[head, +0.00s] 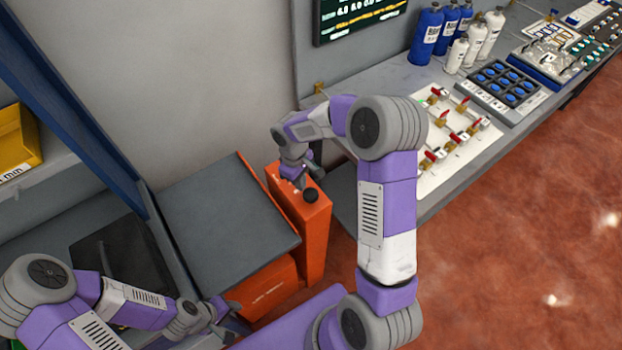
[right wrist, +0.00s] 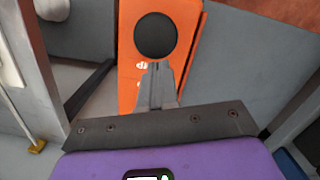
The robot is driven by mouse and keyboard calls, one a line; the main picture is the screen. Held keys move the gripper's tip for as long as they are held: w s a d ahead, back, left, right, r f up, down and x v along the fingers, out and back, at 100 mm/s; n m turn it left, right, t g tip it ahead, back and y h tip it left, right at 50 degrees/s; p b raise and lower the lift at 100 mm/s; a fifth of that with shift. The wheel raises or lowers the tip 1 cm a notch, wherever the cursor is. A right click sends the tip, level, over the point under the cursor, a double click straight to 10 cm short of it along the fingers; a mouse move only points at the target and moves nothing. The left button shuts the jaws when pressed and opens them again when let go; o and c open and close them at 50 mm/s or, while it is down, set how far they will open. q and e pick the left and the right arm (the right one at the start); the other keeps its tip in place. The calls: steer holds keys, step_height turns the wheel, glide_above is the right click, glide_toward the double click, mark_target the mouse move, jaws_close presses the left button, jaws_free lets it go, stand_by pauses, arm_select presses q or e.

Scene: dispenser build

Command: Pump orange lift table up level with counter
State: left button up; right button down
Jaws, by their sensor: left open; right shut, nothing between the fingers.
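The orange lift table (head: 268,287) stands at the middle left with a flat grey top (head: 230,220). An orange upright housing (head: 313,235) stands at its right side, with a round black knob (head: 310,195) on top. In the right wrist view the knob (right wrist: 155,37) shows just beyond my right fingertips. My right gripper (head: 301,180) is shut and empty, over the housing beside the knob; contact cannot be told. The counter (head: 345,195) is right of the housing. My left gripper (head: 224,318) is open and empty, low near the lift table's front left.
The counter bears a panel of red-handled valves (head: 460,140), blue bottles (head: 426,35), white bottles (head: 488,38) and a tray with blue discs (head: 503,83). A blue-edged shelf with a yellow bin (head: 18,140) is at left. The red floor (head: 530,240) at right is clear.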

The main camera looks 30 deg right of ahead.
stand_by(0.3)
step_height(320, 180, up, 8)
steer(key=p, duration=0.5)
steer(key=shift+w+a+p, duration=0.2)
steer(key=shift+w+p, duration=0.15)
steer(key=shift+p, duration=0.05)
